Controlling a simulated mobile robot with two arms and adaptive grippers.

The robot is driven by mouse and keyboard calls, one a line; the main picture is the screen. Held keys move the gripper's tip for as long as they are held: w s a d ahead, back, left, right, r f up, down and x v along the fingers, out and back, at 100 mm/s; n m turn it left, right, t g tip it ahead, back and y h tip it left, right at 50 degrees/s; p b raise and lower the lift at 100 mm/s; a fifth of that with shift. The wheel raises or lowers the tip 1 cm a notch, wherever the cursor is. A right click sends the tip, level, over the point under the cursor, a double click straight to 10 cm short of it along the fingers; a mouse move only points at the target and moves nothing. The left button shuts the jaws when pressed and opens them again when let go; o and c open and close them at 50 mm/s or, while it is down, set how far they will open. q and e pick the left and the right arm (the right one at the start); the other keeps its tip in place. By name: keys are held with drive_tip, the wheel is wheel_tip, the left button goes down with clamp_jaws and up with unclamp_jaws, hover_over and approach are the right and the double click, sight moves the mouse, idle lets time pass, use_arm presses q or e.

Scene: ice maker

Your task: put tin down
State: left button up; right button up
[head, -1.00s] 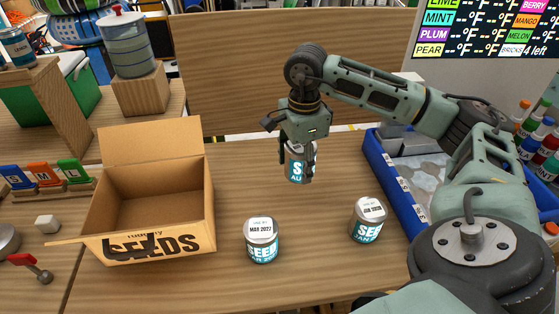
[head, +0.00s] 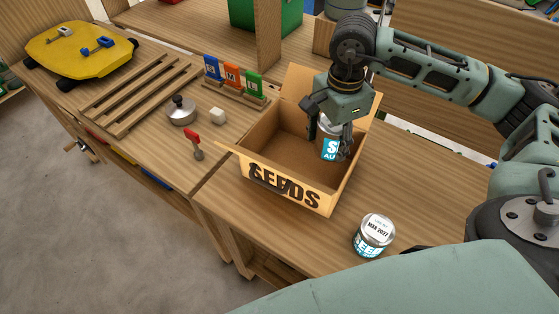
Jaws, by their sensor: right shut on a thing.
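A tin with a teal label (head: 329,146) is held upright in my right gripper (head: 333,136), which is shut on it. The gripper and tin are over the right part of the open cardboard seeds box (head: 285,181). Whether the tin touches the box floor cannot be told. The visible left part of the box floor is empty. Another tin (head: 374,236), its lid marked MAR 2027, stands on the wooden table to the right of the box. My left gripper is out of view.
Blue, orange and green tags (head: 231,76) stand in a wooden holder behind the box.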

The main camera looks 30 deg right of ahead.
drive_tip(key=p, duration=0.3)
hover_over(283, 160)
wheel_tip(283, 160, down, 8)
drive_tip(key=shift+f, duration=0.15)
wheel_tip(283, 160, down, 4)
drive_tip(key=shift+r+p, duration=0.15)
drive_tip(key=shift+p, duration=0.8)
drive_tip(key=shift+f, duration=0.2)
drive_tip(key=shift+f+b, duration=0.2)
drive_tip(key=shift+b, duration=0.1)
drive_tip(key=o, duration=1.2)
drive_tip(key=shift+r, duration=0.15)
